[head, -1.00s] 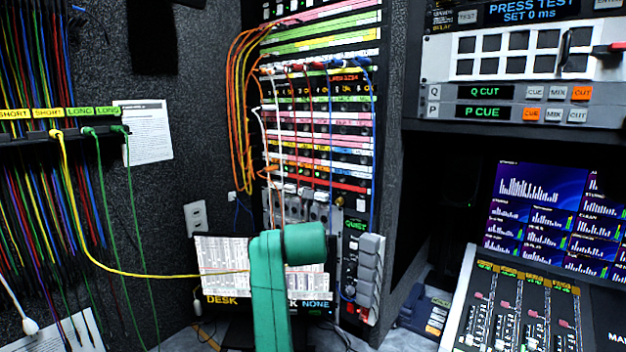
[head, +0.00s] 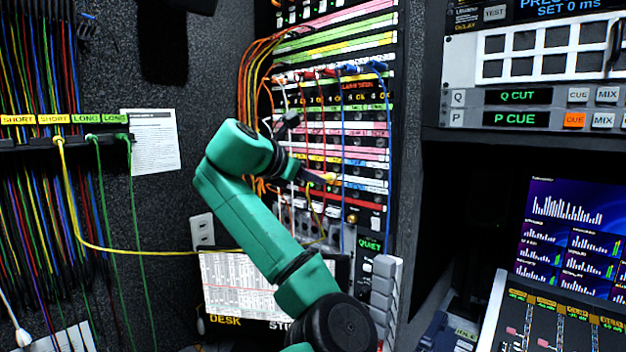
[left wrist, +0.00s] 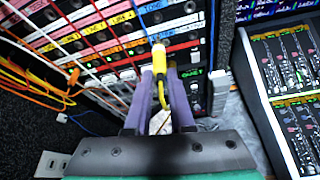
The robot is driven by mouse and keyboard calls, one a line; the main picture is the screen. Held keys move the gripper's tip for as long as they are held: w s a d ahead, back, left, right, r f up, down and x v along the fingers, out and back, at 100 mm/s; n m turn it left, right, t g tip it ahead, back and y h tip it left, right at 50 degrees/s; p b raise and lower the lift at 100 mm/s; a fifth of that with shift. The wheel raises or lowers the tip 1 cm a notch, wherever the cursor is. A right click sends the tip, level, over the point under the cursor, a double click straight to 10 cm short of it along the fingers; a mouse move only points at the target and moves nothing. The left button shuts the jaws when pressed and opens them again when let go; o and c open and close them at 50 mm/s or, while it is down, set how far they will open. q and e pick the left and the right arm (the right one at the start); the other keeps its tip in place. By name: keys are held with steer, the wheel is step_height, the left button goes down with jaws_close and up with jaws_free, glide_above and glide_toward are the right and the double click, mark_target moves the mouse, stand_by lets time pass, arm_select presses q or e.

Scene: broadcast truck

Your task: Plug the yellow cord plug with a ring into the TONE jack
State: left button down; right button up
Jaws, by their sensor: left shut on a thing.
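My left gripper (head: 322,177) is raised in front of the jack panel (head: 345,145). It is shut on the yellow plug (left wrist: 158,64), which sticks out beyond the fingers toward the panel. The plug also shows as a small yellow bit in the head view (head: 332,178). Its tip overlaps the panel face in the left wrist view; I cannot tell whether it touches or enters a jack. The ring on the plug is too small to make out. The yellow cord (head: 130,250) runs from the rack at left and hangs below the gripper. I cannot read which jack is TONE. My right gripper is not in view.
Orange cords (head: 250,90) loop down the panel's left side. Red, white and blue cords (head: 346,130) hang across its face. A cord rack (head: 30,140) is at left. A DESK screen (head: 235,285) is below, and a mixing console (head: 560,320) is at right.

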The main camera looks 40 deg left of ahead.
mark_target(331, 177)
arm_select(q)
steer(key=shift+w+a+p, duration=0.1)
steer(key=shift+w+p, duration=0.5)
steer(key=shift+w, duration=2.2)
steer(key=shift+f+b, duration=0.1)
steer(key=shift+b, duration=0.25)
steer(key=shift+b, duration=0.55)
